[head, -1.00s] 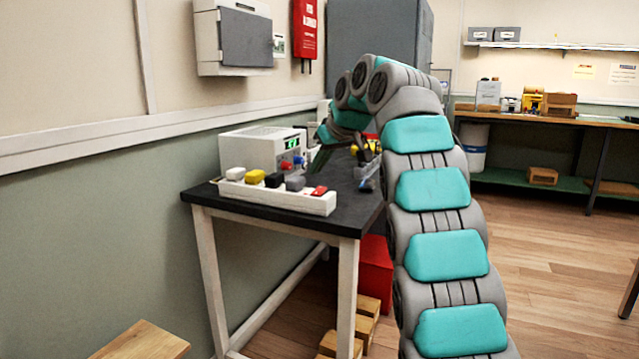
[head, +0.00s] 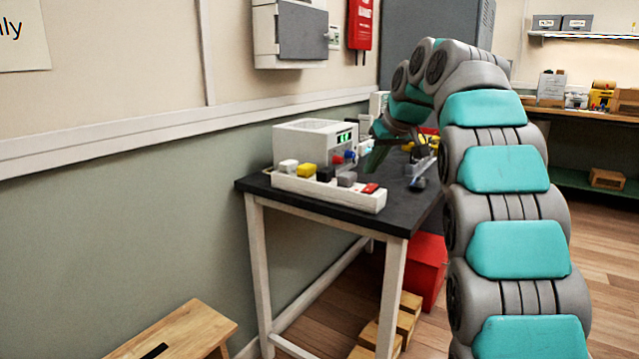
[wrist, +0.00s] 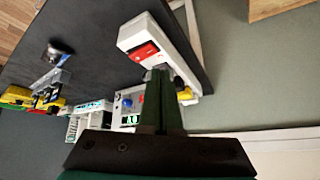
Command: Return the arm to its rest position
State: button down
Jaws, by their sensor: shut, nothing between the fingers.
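My teal and grey arm rises at the right of the head view and bends over the black table (head: 315,205). My gripper (wrist: 160,75) shows in the wrist view as two dark green fingers lying together, with nothing between them. In the head view its green fingers (head: 376,158) point down over the table, behind the white power strip (head: 330,193). In the wrist view the fingertips overlap the strip in the picture; I cannot tell the gap between them.
Several coloured plugs sit in the strip. A white power supply (head: 310,142) stands behind it. A small clear holder (head: 420,165) is on the table's right side. A red bin (head: 430,265) and wooden blocks are below. A wooden stool (head: 180,335) stands at the front left.

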jog(key=s+f+m+g+h, duration=0.1)
jog(key=s+f+g, duration=0.1)
jog(key=s+f, duration=0.7)
jog(key=s+f+m+g+h, duration=0.1)
jog(key=s+f+g, duration=0.2)
jog(key=s+f, duration=0.7)
jog(key=s+f+m+g, duration=0.1)
jog(key=s+f, duration=0.9)
jog(key=s, duration=2.2)
jog(key=shift+m+g+h, duration=0.3)
jog(key=shift+g+h, duration=0.1)
jog(key=shift+g, duration=0.7)
jog(key=shift+w, duration=0.2)
